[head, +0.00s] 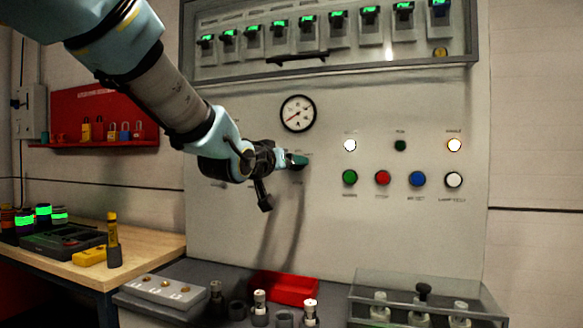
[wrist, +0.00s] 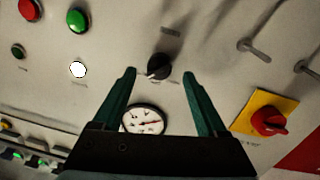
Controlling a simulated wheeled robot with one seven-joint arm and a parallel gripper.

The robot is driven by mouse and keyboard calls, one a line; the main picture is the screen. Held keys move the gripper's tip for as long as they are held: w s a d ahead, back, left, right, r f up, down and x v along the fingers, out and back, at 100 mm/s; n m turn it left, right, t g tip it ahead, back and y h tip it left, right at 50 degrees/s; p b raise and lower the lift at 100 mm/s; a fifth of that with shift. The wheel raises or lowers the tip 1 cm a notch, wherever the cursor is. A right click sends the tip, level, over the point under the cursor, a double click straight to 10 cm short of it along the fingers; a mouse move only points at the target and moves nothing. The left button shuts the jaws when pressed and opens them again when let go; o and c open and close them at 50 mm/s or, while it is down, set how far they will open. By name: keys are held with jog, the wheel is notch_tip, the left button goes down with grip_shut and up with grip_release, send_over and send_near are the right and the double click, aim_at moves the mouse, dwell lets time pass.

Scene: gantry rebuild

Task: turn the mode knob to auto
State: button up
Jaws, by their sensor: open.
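The mode knob (wrist: 158,66) is a small round black knob on the pale panel (head: 330,225). In the wrist view it shows between the tips of my two green fingers, with a gap on each side. Small labels sit around it, too blurred to read, and I cannot tell which one it points to. My gripper (wrist: 159,73) is open and empty, facing the panel. In the head view my gripper (head: 298,160) is close to the panel below the round gauge (head: 298,113), and hides the knob. I cannot tell the exact distance between fingertips and panel.
A red rotary switch (wrist: 268,120) on a yellow plate and toggle switches (wrist: 255,50) are on the panel nearby. Push buttons (head: 383,178) and lamps are right of my gripper in the head view. A grey bench (head: 215,272) with a red tray (head: 290,288) lies below.

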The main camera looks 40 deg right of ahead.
jog(key=b+v, duration=0.1)
jog(key=v, duration=0.7)
jog(key=shift+a, duration=0.2)
jog(key=shift+s, duration=0.1)
jog(key=w+a+f+n+y+p, duration=0.25)
jog(key=w+a+f+y, duration=0.55)
jog(key=a, duration=0.5)
jog(key=w+a+f+n+y+p, duration=0.25)
jog(key=w+a+f, duration=0.35)
jog(key=a+f, duration=0.5)
jog(key=s+a+f+n+g+y+p, duration=0.1)
jog(key=s+a+f, duration=0.3)
jog(key=a, duration=0.6)
jog(key=s+a+f+n+g+y+p, duration=0.1)
jog(key=s+a+f+n+g+y, duration=0.2)
jog(key=s+a, duration=0.3)
jog(key=a+f+g+y, duration=0.1)
jog(key=a, duration=0.4)
jog(key=shift+n+g, duration=0.3)
jog(key=shift+n, duration=0.1)
jog(key=shift+a+f, duration=0.1)
